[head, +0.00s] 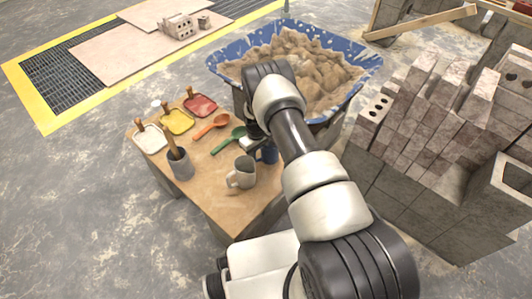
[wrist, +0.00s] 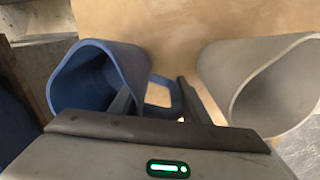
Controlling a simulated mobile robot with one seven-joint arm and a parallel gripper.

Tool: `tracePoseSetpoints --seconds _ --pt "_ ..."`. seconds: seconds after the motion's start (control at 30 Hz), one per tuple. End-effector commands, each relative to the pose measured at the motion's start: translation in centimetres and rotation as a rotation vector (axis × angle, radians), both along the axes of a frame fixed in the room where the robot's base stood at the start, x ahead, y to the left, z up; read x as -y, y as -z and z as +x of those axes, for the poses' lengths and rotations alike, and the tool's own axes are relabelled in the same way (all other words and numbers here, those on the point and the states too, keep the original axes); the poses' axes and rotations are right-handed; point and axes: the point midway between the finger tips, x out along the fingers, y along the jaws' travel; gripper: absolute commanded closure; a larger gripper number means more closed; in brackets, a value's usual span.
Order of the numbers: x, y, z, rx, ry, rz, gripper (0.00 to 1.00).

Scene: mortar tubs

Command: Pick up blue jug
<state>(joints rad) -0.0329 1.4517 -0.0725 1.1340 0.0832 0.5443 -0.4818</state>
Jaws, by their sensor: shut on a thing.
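The blue jug (wrist: 85,85) lies at the left in the wrist view, its open mouth towards the camera and its handle (wrist: 160,92) to the right. My gripper (wrist: 155,86) is shut on the jug at its handle side, one finger by the rim and the other by the handle. The exact contact is hard to tell. In the head view the blue jug (head: 267,155) is mostly hidden behind my arm, near the table's right edge. It seems to stand on the table.
A grey jug (wrist: 265,85) is close to the right of my gripper; it stands on the wooden table (head: 215,195). Scoops, spoons and a holder (head: 180,164) are on the left. A blue tub (head: 365,57) of mortar is behind, and stacked blocks (head: 425,130) are at right.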

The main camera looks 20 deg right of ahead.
Motion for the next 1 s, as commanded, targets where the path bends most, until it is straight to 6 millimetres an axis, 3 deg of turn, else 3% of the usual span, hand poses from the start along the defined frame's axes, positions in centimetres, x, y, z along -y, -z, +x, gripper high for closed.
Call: tracePoseSetpoints --seconds 0.37,1.0 --pt "0.0 -0.9 0.1 0.001 0.0 0.0 0.96" --pt "0.0 -7.0 0.1 0.001 0.0 0.0 0.96"
